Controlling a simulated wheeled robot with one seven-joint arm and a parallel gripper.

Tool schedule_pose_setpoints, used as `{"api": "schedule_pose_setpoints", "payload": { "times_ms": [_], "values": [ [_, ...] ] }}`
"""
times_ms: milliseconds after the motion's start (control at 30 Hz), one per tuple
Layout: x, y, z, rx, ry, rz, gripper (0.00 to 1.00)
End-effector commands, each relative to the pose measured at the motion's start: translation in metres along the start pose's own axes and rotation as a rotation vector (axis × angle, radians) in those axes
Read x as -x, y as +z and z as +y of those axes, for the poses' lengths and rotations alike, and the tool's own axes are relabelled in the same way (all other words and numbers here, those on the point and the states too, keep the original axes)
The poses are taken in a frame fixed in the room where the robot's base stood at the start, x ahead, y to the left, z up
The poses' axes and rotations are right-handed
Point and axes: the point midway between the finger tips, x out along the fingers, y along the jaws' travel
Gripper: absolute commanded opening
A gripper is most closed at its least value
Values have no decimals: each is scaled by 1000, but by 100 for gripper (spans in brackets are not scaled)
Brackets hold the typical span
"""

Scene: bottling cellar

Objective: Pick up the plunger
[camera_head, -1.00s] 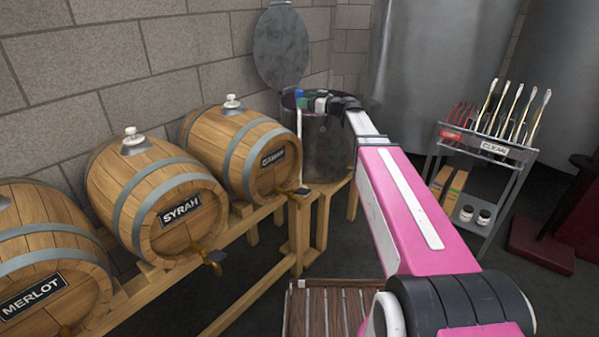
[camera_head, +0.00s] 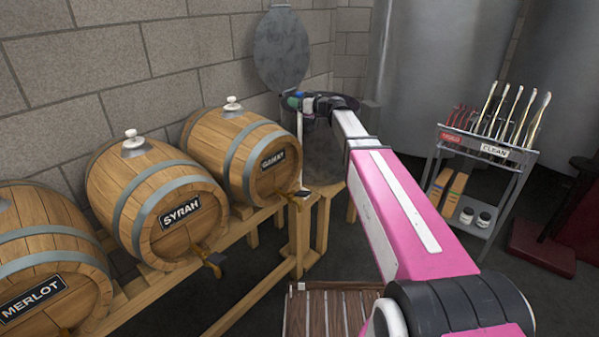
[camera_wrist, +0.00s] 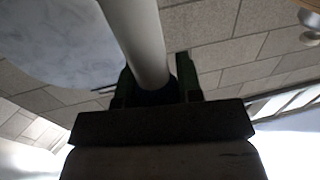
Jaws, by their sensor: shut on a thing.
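In the wrist view, a pale, smooth rod (camera_wrist: 136,35), which looks like the plunger's handle, runs up from between the two dark fingers of my gripper (camera_wrist: 158,84). My gripper is shut on it near a dark band. In the head view, my gripper (camera_head: 296,103) is at the far end of my arm, over the rim of a metal vat (camera_head: 325,155). A thin pale upright strip (camera_head: 300,128) below it may be the same rod. The plunger's head is hidden.
A round grey lid (camera_head: 281,50) stands up behind the vat. Barrels labelled SYRAH (camera_head: 160,205) and MERLOT (camera_head: 45,265) lie on a wooden rack (camera_head: 262,290) at left. A metal cart (camera_head: 515,185) holding several thin tools stands at right. Dark floor lies between.

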Motion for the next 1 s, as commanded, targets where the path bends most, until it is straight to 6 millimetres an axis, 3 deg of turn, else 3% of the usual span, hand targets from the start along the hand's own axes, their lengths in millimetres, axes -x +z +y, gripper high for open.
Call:
{"api": "schedule_pose_setpoints", "payload": {
  "times_ms": [267, 733, 1000],
  "values": [
    [0, -6, 0, 1, 0, 1, 7],
    [0, -78, 1, 2, 0, 2, 7],
    [0, -99, 1, 0, 0, 1, 7]
  ]
}}
